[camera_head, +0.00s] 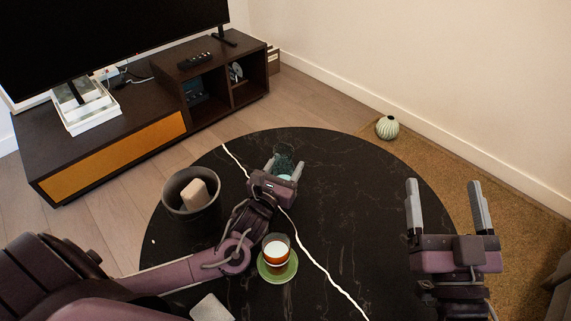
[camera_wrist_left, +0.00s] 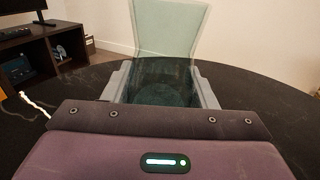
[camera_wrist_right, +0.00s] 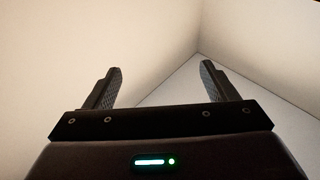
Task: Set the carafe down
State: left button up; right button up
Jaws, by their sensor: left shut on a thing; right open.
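The carafe (camera_head: 284,162) is a translucent green glass vessel over the far part of the round black table (camera_head: 340,200). It also shows in the left wrist view (camera_wrist_left: 168,28), upright, with a flared top. My left gripper (camera_head: 284,168) is shut on the carafe, one finger on each side of it. The fingers and the gripper body hide part of the carafe, and I cannot tell whether its base touches the table. My right gripper (camera_head: 446,208) is open and empty at the right, above the table's right edge. The right wrist view shows its fingers apart with only wall behind.
A dark bowl (camera_head: 172,208) with a pale block (camera_head: 196,194) stands left of my left gripper. The table right of the carafe is clear. A ribbed vase (camera_head: 387,127) stands beyond the table.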

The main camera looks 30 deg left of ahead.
pick_arm(q)
jog(key=o, duration=1.3)
jog(key=shift+r, duration=0.2)
jog(key=s+p, duration=0.1)
jog(key=s, duration=0.3)
jog(key=shift+d, duration=0.1)
jog(key=s+p, duration=0.1)
jog(key=s, duration=0.2)
jog(key=shift+s, duration=0.25)
pick_arm(e)
jog(key=s+f+g+h, duration=0.3)
jog(key=f+g, duration=0.5)
jog(key=f, duration=0.9)
jog(key=shift+a+f+g, duration=0.15)
jog(key=shift+g, duration=0.15)
